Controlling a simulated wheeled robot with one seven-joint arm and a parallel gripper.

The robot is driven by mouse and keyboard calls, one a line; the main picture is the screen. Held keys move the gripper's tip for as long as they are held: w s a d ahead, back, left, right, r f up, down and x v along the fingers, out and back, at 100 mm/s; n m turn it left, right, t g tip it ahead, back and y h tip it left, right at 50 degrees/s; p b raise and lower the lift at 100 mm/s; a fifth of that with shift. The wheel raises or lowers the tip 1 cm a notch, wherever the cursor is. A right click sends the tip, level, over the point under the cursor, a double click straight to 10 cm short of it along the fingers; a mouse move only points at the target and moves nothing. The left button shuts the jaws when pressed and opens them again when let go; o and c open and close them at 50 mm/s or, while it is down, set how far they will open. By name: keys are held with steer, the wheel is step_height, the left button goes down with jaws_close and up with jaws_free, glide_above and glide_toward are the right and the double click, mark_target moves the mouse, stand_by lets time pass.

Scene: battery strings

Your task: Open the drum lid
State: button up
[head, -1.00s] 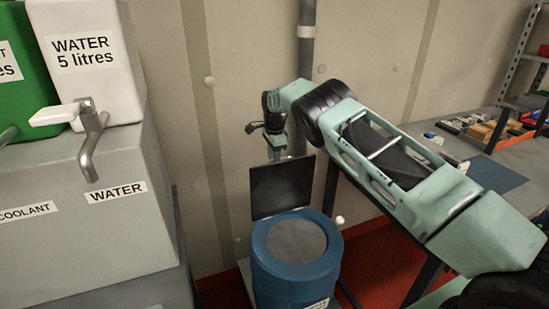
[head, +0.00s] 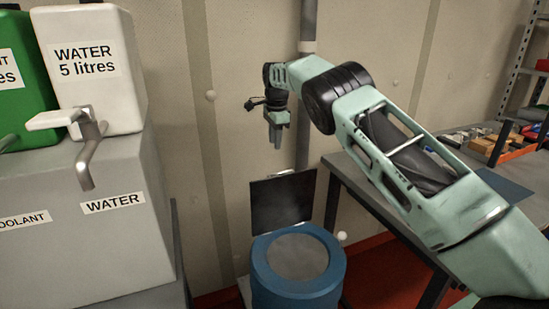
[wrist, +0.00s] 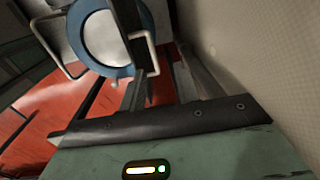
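The blue drum (head: 262,284) stands on the floor by the wall, with a round grey area inside its blue top ring. A dark square panel, which looks like the drum lid (head: 281,205), stands upright at the drum's back edge, so the lid looks open. The drum's blue ring (wrist: 78,48) also shows in the wrist view, around a pale round area, with a light handle (wrist: 153,52) beside it. My gripper (head: 276,143) points down above the panel's top edge, clear of it. Its fingers are too small and dark to tell whether they are open or shut.
A grey cabinet (head: 75,245) with white and green containers stands at left. A workbench (head: 365,195) with boxes is at right. A vertical pipe (head: 307,100) runs up the wall just behind my gripper. The floor is red.

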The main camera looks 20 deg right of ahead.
steer(key=r, duration=0.5)
steer(key=shift+s, duration=0.2)
steer(key=s+a+r+n+g+y, duration=0.1)
steer(key=s+a+r+n, duration=0.1)
steer(key=s+a+n, duration=0.7)
steer(key=s+a+r+n+y, duration=0.1)
steer(key=s+a+n, duration=0.3)
steer(key=s+a, duration=0.85)
steer(key=s+d+f+n, duration=0.1)
steer(key=s+n, duration=0.5)
steer(key=s, duration=1)
steer(key=s+d+f+n+h, duration=0.1)
steer(key=s+f+n, duration=0.3)
steer(key=s, duration=1.2)
steer(key=d+n, duration=0.1)
steer(key=n, duration=0.1)
steer(key=shift+d+f+n, duration=0.15)
steer(key=shift+f+n, duration=0.05)
steer(key=shift+n, duration=0.2)
